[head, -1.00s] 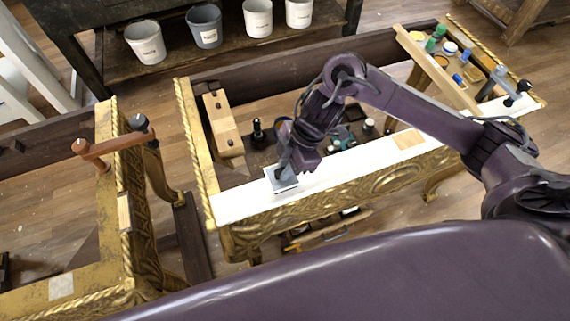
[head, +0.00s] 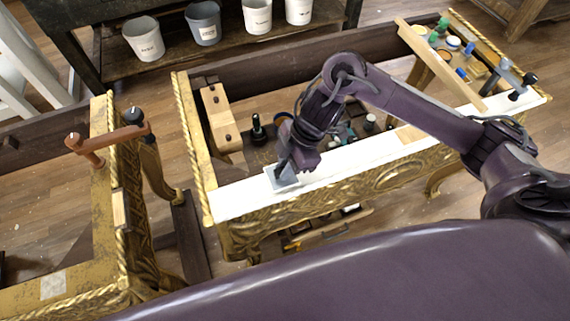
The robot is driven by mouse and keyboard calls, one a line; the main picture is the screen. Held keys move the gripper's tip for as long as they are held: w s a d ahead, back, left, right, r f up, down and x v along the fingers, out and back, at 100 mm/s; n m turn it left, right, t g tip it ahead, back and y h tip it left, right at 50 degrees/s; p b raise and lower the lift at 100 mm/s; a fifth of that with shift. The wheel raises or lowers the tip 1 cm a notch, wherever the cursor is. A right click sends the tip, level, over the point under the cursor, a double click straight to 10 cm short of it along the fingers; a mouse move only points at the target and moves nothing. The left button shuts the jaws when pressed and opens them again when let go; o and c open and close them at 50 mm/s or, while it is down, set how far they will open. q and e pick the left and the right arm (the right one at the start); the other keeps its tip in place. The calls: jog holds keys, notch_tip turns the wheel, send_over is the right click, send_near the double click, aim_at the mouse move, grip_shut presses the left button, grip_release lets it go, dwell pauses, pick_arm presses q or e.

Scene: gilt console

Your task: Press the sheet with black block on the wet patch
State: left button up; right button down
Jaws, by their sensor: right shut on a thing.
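My right gripper (head: 283,166) points down at the left part of the white front rail (head: 345,164) of the gilt console. It is shut on a dark block, which is mostly hidden by the fingers. Under it a small pale sheet (head: 292,184) with a greyish middle lies on the rail. The block's lower end is at the sheet; I cannot tell whether it bears on it. The wet patch cannot be made out, and may be under the sheet. My left gripper is not in view.
A wooden block with dark holes (head: 220,120) and several small bottles lie inside the console frame. A wooden bar (head: 440,66) crosses its right part, near coloured jars. A gilt piece with a wooden clamp (head: 107,139) stands at left. Several buckets (head: 204,23) stand behind.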

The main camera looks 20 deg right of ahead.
jog(key=shift+f+b, duration=0.35)
jog(key=shift+f, duration=0.2)
dwell(0.4)
jog(key=shift+s+f, duration=0.1)
jog(key=shift+f, duration=0.05)
dwell(1.3)
notch_tip(320, 180, up, 7)
jog(key=p, duration=0.8)
dwell(0.4)
